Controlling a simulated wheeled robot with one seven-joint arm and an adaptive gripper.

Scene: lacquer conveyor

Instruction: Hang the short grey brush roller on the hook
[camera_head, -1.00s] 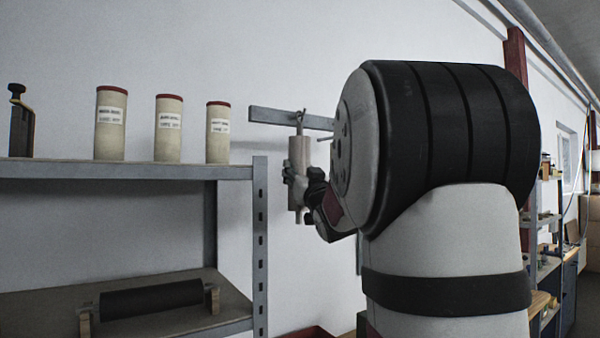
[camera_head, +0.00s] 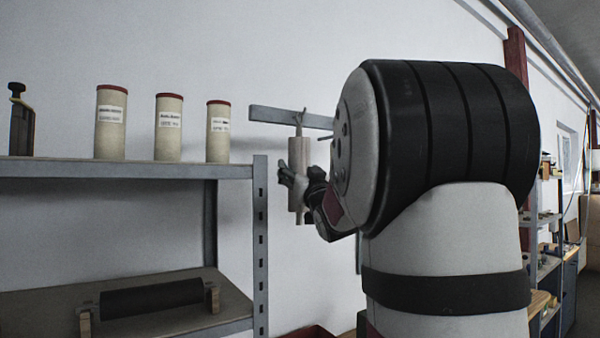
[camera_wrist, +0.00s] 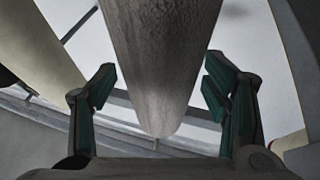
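The short grey brush roller (camera_head: 300,160) hangs upright in front of the wall, below a grey rail (camera_head: 268,115). A thin loop or hook (camera_head: 300,119) at its top meets the rail; the exact contact is too small to tell. In the wrist view the roller (camera_wrist: 160,60) fills the middle, between the two fingers. My gripper (camera_wrist: 158,88) is open, with a gap between each finger and the roller. In the head view my gripper (camera_head: 296,183) is around the lower part of the roller, its far finger sticking out to the left.
A metal shelf (camera_head: 125,170) stands at left with several red-topped cylinders (camera_head: 168,128) on top. A black roller on a stand (camera_head: 150,299) lies on its lower board. Its upright post (camera_head: 261,240) is close to my gripper's left. Bare wall lies below the rail.

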